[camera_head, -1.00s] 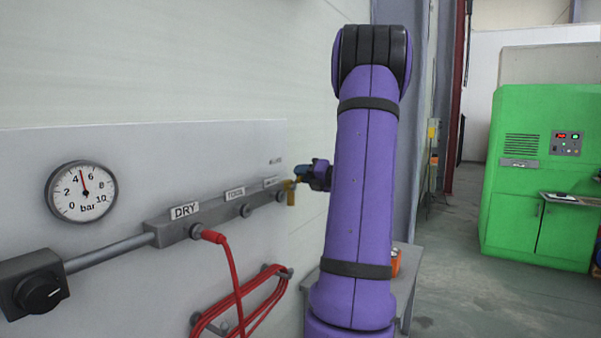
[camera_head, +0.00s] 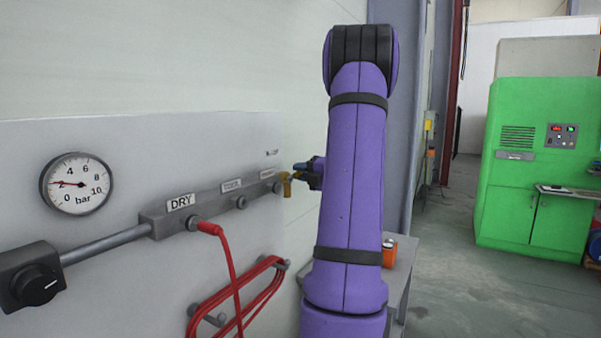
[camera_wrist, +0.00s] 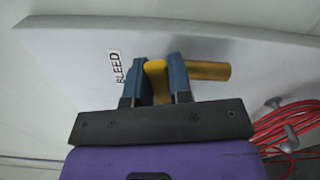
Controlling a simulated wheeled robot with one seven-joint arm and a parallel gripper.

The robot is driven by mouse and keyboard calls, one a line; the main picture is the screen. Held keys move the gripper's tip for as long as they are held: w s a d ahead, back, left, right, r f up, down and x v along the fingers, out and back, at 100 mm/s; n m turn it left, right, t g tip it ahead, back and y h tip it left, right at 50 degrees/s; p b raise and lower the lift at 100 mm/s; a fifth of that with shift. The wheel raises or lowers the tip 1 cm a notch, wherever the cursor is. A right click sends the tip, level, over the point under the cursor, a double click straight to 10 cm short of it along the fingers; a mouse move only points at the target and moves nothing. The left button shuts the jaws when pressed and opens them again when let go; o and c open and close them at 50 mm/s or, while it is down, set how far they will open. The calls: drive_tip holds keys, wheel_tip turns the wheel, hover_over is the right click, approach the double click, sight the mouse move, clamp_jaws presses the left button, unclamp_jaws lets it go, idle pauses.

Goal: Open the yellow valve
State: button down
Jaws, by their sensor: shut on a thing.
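The yellow valve (camera_head: 286,183) sits at the right end of the grey manifold bar on the wall panel. In the wrist view its yellow handle (camera_wrist: 156,82) stands between the two blue fingers of my gripper (camera_wrist: 161,78), which is shut on it. A yellow tube-like part (camera_wrist: 208,71) of the valve sticks out to the right of the fingers. The label BLEED (camera_wrist: 115,68) is on the panel beside the left finger. In the head view my gripper (camera_head: 304,172) is small and partly hidden behind my arm.
A round pressure gauge (camera_head: 77,184) reads a little over 2 bar. A red hose (camera_head: 229,262) hangs from the DRY outlet, with a coil (camera_head: 236,300) on wall hooks. A green cabinet (camera_head: 541,165) stands at the right.

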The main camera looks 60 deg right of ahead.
drive_tip(key=c, duration=1)
unclamp_jaws()
drive_tip(key=s, duration=1.1)
